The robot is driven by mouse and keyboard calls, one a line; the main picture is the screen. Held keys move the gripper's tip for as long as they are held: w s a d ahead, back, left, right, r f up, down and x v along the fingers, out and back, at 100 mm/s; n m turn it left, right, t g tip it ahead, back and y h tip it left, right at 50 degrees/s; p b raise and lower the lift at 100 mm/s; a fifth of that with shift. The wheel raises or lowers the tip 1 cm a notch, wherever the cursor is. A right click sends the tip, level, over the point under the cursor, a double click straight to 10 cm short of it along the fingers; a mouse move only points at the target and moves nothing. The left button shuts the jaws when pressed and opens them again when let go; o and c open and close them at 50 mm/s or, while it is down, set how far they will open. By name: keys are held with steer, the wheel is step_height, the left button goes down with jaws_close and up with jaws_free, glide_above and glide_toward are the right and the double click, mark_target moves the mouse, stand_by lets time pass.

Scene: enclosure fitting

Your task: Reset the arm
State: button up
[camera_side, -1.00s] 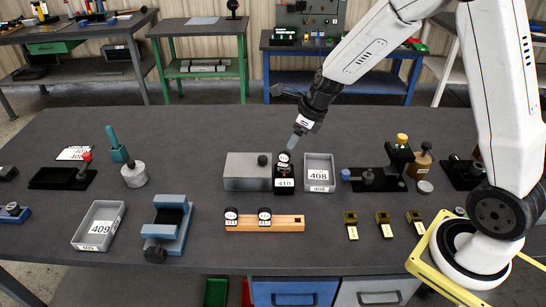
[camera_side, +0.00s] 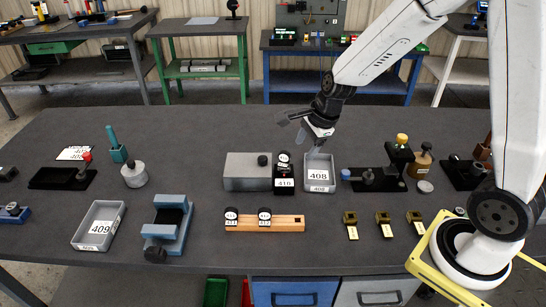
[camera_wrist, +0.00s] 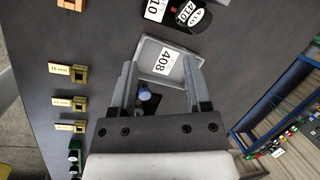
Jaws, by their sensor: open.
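My gripper (camera_side: 301,130) is open and empty above the bench, over the back of the grey tray labelled 408 (camera_side: 319,182). In the wrist view its two fingers (camera_wrist: 158,88) stand apart, with the 408 tray (camera_wrist: 148,62) beyond them. The black stand labelled 410 (camera_side: 284,183) is just left of the tray, with a round dark piece (camera_side: 284,158) on top. My gripper is apart from both.
A grey block (camera_side: 247,170) lies left of the 410 stand. A black fixture (camera_side: 385,178) stands right of the tray. In front are a wooden rail (camera_side: 285,224) with two round pieces and several brass clips (camera_side: 350,218). The bench's back middle is clear.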

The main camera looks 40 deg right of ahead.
steer(key=s+a+n+h, duration=0.1)
steer(key=s+a+n, duration=0.1)
steer(key=s+n, duration=0.7)
steer(key=n, duration=0.7)
steer(key=shift+n+g, duration=0.3)
steer(key=shift+n, duration=0.1)
steer(key=n, duration=0.1)
steer(key=s+n, duration=0.1)
steer(key=n, duration=0.1)
steer(key=s+n, duration=0.1)
steer(key=shift+s+a, duration=0.25)
steer(key=n+t+y, duration=0.1)
steer(key=n+y, duration=0.1)
steer(key=n, duration=0.4)
glide_toward(289, 154)
step_height(289, 154, down, 2)
steer(key=shift+w+a, duration=0.35)
steer(key=shift+f, duration=0.15)
steer(key=shift+x, duration=3.8)
